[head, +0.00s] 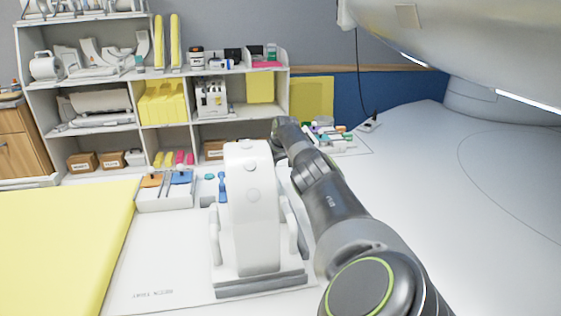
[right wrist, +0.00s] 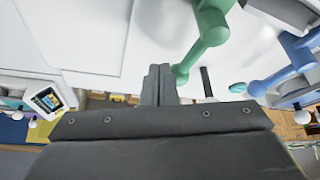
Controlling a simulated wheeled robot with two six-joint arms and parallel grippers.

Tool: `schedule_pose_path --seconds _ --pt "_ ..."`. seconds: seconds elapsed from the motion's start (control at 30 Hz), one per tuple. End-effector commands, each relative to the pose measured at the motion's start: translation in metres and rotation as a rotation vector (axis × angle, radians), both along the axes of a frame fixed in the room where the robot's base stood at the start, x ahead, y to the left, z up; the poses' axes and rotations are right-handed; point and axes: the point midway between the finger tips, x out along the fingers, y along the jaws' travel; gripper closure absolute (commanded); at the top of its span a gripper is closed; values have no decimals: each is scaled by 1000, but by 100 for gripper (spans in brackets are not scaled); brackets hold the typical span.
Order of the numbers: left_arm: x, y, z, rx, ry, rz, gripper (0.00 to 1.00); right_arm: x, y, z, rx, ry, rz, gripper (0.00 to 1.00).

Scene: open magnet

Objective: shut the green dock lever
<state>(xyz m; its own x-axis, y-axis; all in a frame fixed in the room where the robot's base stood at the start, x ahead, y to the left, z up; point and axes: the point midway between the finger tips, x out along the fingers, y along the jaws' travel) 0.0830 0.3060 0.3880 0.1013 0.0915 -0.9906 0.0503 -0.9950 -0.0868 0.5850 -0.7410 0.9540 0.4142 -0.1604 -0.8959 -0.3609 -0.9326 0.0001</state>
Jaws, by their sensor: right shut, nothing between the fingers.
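The green dock lever (right wrist: 208,35) shows in the right wrist view, a jointed green arm near the top centre. My right gripper (right wrist: 160,82) is shut and empty. Its fingertips appear right beside the lower end of the green lever; I cannot tell whether they touch it. In the head view my right arm reaches forward past the white upright coil, and its gripper and the green lever are hidden. A blue lever (right wrist: 288,72) stands to the right of the green one in the wrist view. My left gripper is in neither view.
The white coil (head: 253,205) on its base blocks the head view of the work spot. A blue lever (head: 222,188) shows just left of it. A tray (head: 165,201), a yellow pad (head: 65,240) and shelves (head: 205,73) lie left and behind. The white scanner table is at right.

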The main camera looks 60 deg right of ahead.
Motion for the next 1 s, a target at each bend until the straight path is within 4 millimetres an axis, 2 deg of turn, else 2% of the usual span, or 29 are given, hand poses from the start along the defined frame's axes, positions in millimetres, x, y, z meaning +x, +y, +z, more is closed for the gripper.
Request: schedule_pose_path --seconds 0.27,0.47,0.7,1.0 --pt "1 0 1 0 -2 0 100 1 0 2 -1 -4 1 100" --pt "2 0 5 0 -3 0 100 -4 0 12 -3 -4 0 100" --pt "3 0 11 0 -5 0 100 -13 5 30 -4 0 3 100" --pt "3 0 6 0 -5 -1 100 -32 11 67 -6 -3 1 100"
